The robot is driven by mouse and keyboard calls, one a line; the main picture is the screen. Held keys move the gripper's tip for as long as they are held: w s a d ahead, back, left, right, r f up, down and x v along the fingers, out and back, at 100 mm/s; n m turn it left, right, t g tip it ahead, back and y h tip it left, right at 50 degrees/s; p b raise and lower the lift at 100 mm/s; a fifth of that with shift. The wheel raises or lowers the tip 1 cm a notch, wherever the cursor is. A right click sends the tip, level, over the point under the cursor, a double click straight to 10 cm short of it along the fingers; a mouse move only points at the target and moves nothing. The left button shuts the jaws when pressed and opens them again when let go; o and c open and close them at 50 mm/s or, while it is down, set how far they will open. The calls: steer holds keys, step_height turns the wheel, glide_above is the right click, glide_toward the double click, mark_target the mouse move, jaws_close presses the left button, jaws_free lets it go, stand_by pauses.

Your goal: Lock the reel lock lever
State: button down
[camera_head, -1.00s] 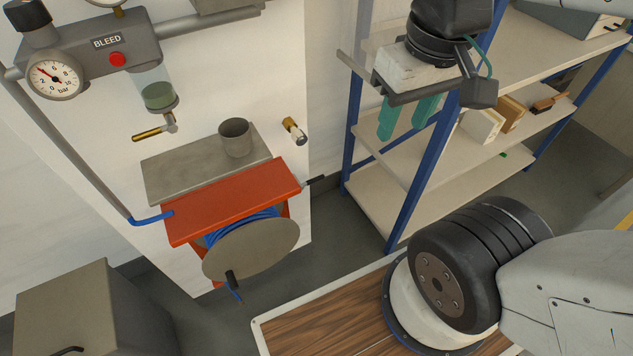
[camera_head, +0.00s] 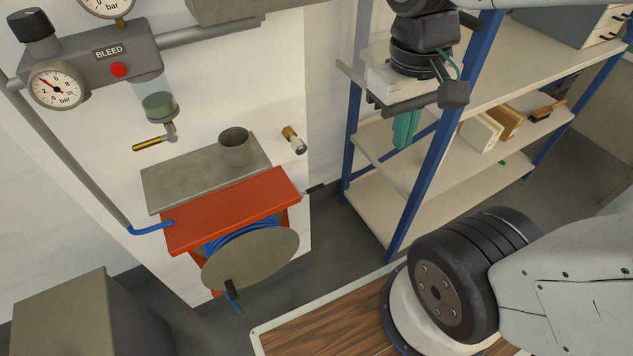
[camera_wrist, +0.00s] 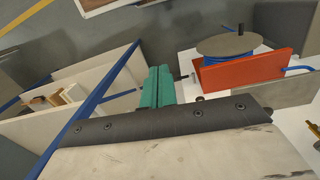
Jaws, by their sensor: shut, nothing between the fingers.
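The hose reel has an orange-red housing (camera_head: 232,208), a blue hose (camera_head: 240,240) and a round grey disc (camera_head: 250,258) in front. A small dark lever (camera_head: 314,189) sticks out at the housing's right side. In the wrist view the reel housing (camera_wrist: 250,68) is at the upper right, with the small dark lever (camera_wrist: 184,77) at its left end. My gripper (camera_head: 403,142), with green fingers, is shut and empty, to the right of the lever and apart from it. The green fingers also show in the wrist view (camera_wrist: 158,78).
A grey shelf with a cup (camera_head: 235,147) is above the reel. A brass fitting (camera_head: 294,139) sticks out of the wall near it. A blue-posted rack (camera_head: 430,150) stands at the right, behind my gripper. A grey cabinet (camera_head: 90,315) is at lower left.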

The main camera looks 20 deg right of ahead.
steer(key=w+d+f+n+t+h, duration=0.25)
steer(key=w+d+f, duration=0.2)
steer(key=w, duration=0.35)
steer(key=w+d+f+n+t+h, duration=0.1)
steer(key=w+d+f+n, duration=0.3)
steer(key=w, duration=0.5)
steer(key=w+d+f+n+t+h, duration=0.2)
steer(key=w+d+f, duration=0.1)
steer(key=w+d, duration=0.4)
steer(key=w+a+f+n+y, duration=0.5)
steer(key=w+a+f+n, duration=0.15)
steer(key=f, duration=0.25)
steer(key=s+a+f+n+g+y, duration=0.3)
steer(key=s+a+g+y, duration=0.1)
steer(key=s+a, duration=0.3)
steer(key=shift+a+n, duration=0.4)
steer(key=shift+a, duration=0.05)
steer(key=shift+f+g+y, duration=0.15)
steer(key=shift+g+y, duration=0.1)
